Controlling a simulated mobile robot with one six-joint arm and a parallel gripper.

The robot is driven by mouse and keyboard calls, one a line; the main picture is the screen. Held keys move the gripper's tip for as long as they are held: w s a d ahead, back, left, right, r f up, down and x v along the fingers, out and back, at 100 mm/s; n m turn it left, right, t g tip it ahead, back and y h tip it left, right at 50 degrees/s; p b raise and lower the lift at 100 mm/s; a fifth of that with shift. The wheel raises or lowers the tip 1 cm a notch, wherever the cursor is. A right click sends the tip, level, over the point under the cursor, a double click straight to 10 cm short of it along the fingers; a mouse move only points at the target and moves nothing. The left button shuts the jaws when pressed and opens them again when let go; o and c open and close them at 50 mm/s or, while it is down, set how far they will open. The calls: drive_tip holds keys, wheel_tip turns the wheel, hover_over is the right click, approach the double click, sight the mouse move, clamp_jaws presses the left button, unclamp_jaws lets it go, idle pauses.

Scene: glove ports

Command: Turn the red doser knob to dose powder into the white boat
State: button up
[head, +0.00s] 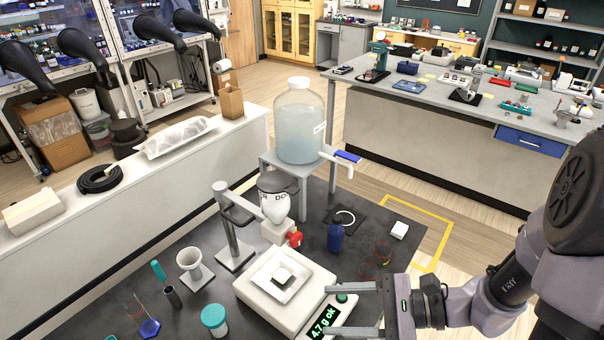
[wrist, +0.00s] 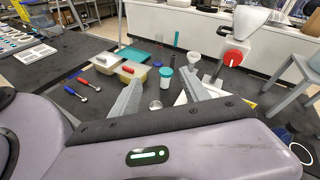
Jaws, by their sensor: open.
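The doser (head: 275,206) is a white hopper on a grey stand, with the red doser knob (head: 294,239) low on its right side. In the wrist view the red knob (wrist: 233,58) faces me, to the right of my fingers. The white boat (head: 283,279) sits on the balance (head: 262,300) below the doser; its contents are too small to tell. The balance display (head: 325,320) reads "4.7 g ok" in green. My gripper (head: 327,311) is open and empty at the balance's front right, apart from the knob. Its fingers also show in the wrist view (wrist: 163,78).
A large water carboy (head: 299,122) stands on a grey stand behind the doser. A blue bottle (head: 335,237) stands right of the knob. A white funnel (head: 190,262) and a teal-lidded jar (head: 214,319) stand left of the balance. Tubs and spoons (wrist: 86,82) lie left in the wrist view.

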drive_tip(key=w+d+m+t+p, duration=0.3)
drive_tip(key=w+d+m+t, duration=0.2)
drive_tip(key=d+m+t, duration=0.25)
drive_tip(key=m, duration=0.1)
approach(298, 241)
drive_tip(key=shift+t, duration=0.45)
drive_tip(key=x, duration=0.9)
drive_tip(key=shift+a+f+p, duration=0.2)
drive_tip(key=shift+f+p, duration=0.1)
drive_tip(key=shift+f, duration=0.1)
clamp_jaws()
drive_tip(key=shift+m, duration=0.25)
